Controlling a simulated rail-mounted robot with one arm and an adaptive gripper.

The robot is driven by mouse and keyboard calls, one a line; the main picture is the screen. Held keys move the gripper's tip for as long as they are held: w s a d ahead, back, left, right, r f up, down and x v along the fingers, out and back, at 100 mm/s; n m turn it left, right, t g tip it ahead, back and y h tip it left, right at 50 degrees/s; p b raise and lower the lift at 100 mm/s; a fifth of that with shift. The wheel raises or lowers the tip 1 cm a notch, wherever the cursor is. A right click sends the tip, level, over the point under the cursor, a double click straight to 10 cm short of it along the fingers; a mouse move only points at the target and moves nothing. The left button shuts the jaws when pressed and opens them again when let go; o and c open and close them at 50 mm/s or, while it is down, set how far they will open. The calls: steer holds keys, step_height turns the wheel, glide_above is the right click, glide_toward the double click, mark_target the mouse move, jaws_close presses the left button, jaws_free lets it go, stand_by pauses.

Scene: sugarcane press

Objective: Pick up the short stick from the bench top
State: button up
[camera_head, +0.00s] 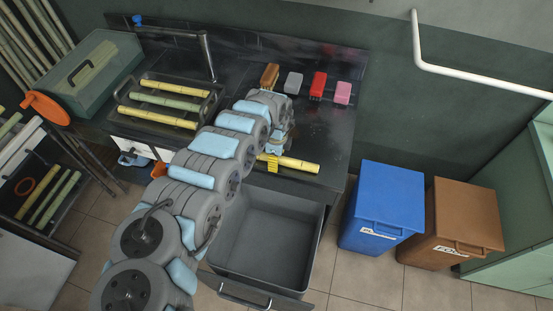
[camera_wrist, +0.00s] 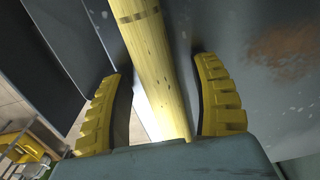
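The short stick (camera_head: 296,164) is yellow and lies flat on the dark bench top (camera_head: 330,135) near its front edge. My gripper (camera_head: 272,161) is at the left end of this stick, which is partly hidden by my arm. In the wrist view the stick (camera_wrist: 150,50) runs lengthwise between the two yellow fingers of my gripper (camera_wrist: 159,70). The fingers are open, with a narrow gap on each side of the stick.
A black rack (camera_head: 214,97) of several sticks stands left of my arm. Brushes or sponges, orange (camera_head: 270,75), grey (camera_head: 293,82), red (camera_head: 318,84) and pink (camera_head: 342,92), line the back. An open grey drawer (camera_head: 305,240) is below; blue (camera_head: 385,205) and brown (camera_head: 465,220) bins stand right.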

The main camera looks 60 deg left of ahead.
jaws_close()
step_height(320, 180, up, 4)
steer(key=p, duration=0.5)
steer(key=shift+s+d+r+p, duration=0.2)
steer(key=shift+r+p, duration=0.15)
steer(key=shift+p, duration=0.25)
steer(key=s+d+r+p, duration=0.8)
steer(key=d+p, duration=0.2)
steer(key=p, duration=1.1)
steer(key=shift+s+r+p, duration=0.2)
steer(key=shift+s+p, duration=0.1)
steer(key=shift+s, duration=0.1)
